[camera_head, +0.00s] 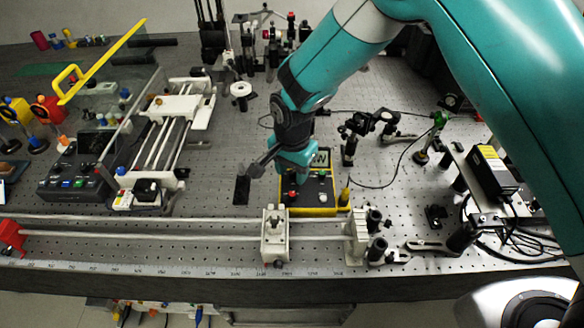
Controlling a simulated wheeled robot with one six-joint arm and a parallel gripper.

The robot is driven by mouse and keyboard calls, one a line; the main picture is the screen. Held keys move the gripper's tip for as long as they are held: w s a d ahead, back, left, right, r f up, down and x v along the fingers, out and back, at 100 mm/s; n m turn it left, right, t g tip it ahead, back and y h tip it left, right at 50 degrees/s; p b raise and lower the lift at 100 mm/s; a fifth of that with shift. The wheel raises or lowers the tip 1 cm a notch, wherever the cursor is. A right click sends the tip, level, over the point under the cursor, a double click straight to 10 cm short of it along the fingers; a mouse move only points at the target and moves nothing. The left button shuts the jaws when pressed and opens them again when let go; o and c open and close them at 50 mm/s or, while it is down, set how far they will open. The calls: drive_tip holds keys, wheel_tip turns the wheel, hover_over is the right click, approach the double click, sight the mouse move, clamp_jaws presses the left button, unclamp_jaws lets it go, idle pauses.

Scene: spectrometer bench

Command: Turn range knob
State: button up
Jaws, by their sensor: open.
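A yellow-rimmed meter box (308,211) with a dark panel stands on the bench near the middle of the view. A red part, small coloured parts and a pale display at its back edge show on it. I cannot tell which part is the range knob, and my wrist hides part of the panel. My gripper (248,169) is open, just left of the box's upper part, and points to the left. No object shows between its fingers. I cannot tell its height above the bench.
A white rail carriage (275,238) stands in front of the box. A yellow-handled screwdriver (344,196) is at its right. A dark control box (75,172) and white slide frame (160,135) are at left. Optical mounts and cables crowd the right.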

clamp_jaws()
drive_tip(key=shift+n, duration=0.4)
drive_tip(key=n+b, duration=0.1)
drive_tip(key=n, duration=0.2)
drive_tip(key=shift+n+b, duration=0.3)
drive_tip(key=shift+n, duration=0.1)
drive_tip(key=n+b, duration=0.1)
drive_tip(key=n, duration=0.4)
drive_tip(key=n+b, duration=0.1)
drive_tip(key=n, duration=0.4)
drive_tip(key=shift+n, duration=0.4)
drive_tip(key=n, duration=0.4)
drive_tip(key=shift+r+n, duration=0.1)
drive_tip(key=shift+n, duration=0.3)
